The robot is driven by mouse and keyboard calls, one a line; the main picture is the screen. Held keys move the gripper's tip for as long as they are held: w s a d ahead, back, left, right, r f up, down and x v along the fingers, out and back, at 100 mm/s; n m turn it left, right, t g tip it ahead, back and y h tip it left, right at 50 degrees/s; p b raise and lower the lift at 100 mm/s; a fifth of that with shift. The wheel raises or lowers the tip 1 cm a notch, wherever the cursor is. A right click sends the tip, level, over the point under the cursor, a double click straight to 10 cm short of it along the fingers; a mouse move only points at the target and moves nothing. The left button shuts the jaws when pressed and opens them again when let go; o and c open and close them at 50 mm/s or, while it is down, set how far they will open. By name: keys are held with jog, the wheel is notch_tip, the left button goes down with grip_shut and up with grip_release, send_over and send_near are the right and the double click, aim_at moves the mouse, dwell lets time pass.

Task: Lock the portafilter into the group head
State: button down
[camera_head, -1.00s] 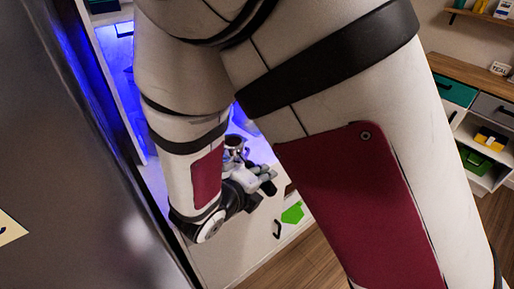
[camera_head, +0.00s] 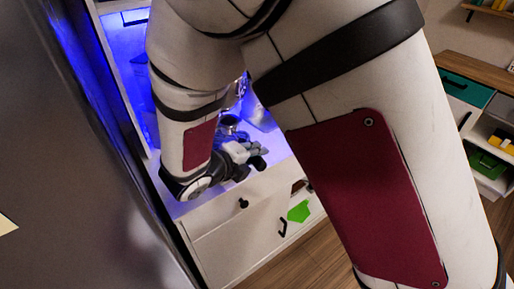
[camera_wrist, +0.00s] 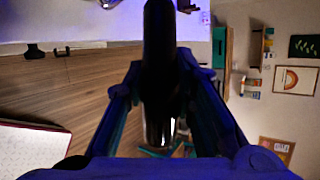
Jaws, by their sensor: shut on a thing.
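My gripper (camera_head: 254,155) is at the front of the blue-lit cabinet, partly hidden by my arm in the head view. In the wrist view my gripper (camera_wrist: 160,115) is shut on a dark handle with a shiny metal end, the portafilter (camera_wrist: 160,70). The handle runs from the top edge down between the fingers. In the head view a small round dark-and-metal part, apparently the portafilter's basket (camera_head: 229,122), shows just above the gripper. The group head cannot be made out; my arm covers most of the cabinet interior.
A dark panel (camera_head: 70,180) stands close along the left. White cabinet fronts (camera_head: 240,235) with dark handles lie below the gripper. A shelf unit with green and yellow boxes (camera_head: 484,162) is at the far right. The wooden floor (camera_head: 325,255) looks clear.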

aim_at(242, 139)
jog(key=shift+w+a+b, duration=0.25)
jog(key=shift+w+a, duration=0.25)
jog(key=shift+w, duration=0.4)
jog(key=shift+w+a+b, duration=0.25)
jog(key=shift+w+a, duration=0.2)
jog(key=shift+w, duration=0.5)
jog(key=shift+w+a+b, duration=0.25)
jog(key=shift+w+a, duration=0.25)
jog(key=shift+w, duration=0.4)
jog(key=shift+r+p, duration=0.95)
jog(key=shift+r, duration=0.8)
jog(key=shift+w+d+n+t+y+b, duration=0.5)
jog(key=shift+w+d+n+y+b, duration=0.25)
jog(key=shift+d+n+y+b, duration=0.15)
jog(key=shift+w+d+n+t+y+b, duration=0.5)
jog(key=shift+w+d+n+y+b, duration=0.25)
jog(key=shift+d+n, duration=0.25)
jog(key=shift+w+d+y, duration=0.1)
jog(key=shift+w+y, duration=0.1)
jog(key=shift+y, duration=0.05)
jog(key=shift+w+d+f+n+y+b, duration=0.1)
jog(key=shift+w+d+n+y+b, duration=0.4)
jog(key=shift+b, duration=0.65)
jog(key=shift+w+d+n+y+b, duration=0.25)
jog(key=shift+w+n+y+b, duration=0.45)
jog(key=shift+b, duration=0.45)
